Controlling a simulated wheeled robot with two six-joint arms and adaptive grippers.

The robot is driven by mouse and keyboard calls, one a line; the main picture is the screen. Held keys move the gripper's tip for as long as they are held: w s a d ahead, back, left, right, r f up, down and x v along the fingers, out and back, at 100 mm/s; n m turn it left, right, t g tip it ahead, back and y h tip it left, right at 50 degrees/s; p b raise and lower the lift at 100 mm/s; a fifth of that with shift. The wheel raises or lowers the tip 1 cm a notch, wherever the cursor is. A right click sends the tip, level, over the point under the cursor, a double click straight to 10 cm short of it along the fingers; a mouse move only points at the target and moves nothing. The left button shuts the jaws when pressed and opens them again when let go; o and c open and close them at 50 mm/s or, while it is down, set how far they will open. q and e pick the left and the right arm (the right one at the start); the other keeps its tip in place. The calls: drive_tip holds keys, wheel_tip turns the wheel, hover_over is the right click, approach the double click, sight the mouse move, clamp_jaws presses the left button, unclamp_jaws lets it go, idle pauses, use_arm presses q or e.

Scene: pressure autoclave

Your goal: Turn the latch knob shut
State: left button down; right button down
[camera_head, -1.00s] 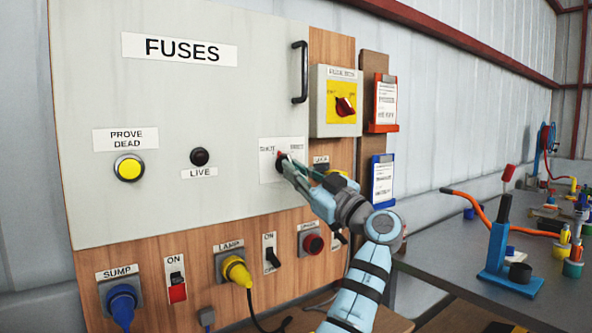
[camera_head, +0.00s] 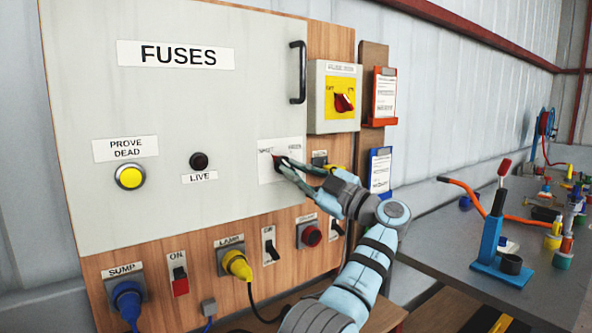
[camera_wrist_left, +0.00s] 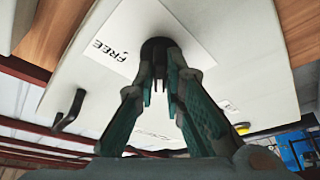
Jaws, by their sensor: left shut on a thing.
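The dark round latch knob (camera_head: 277,161) with a small red mark sits on a white label plate (camera_head: 268,174) at the lower right of the FUSES panel door (camera_head: 110,210). The red mark leans to the upper left, toward the left-hand word on the plate. My left gripper (camera_head: 284,166) is shut on the knob, its fingers partly hiding it. In the left wrist view the knob (camera_wrist_left: 158,50) is between the two fingertips, next to the word FREE. My right gripper is not in view.
A black door handle (camera_head: 298,72) and a red rotary switch (camera_head: 343,102) are above and to the right. Below are plugs (camera_head: 128,302) and switches (camera_head: 269,245). A grey bench (camera_head: 440,240) with tools stands at the right.

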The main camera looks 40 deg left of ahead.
use_arm(q)
drive_tip(key=c, duration=1.7)
unclamp_jaws()
drive_tip(key=v, duration=1.2)
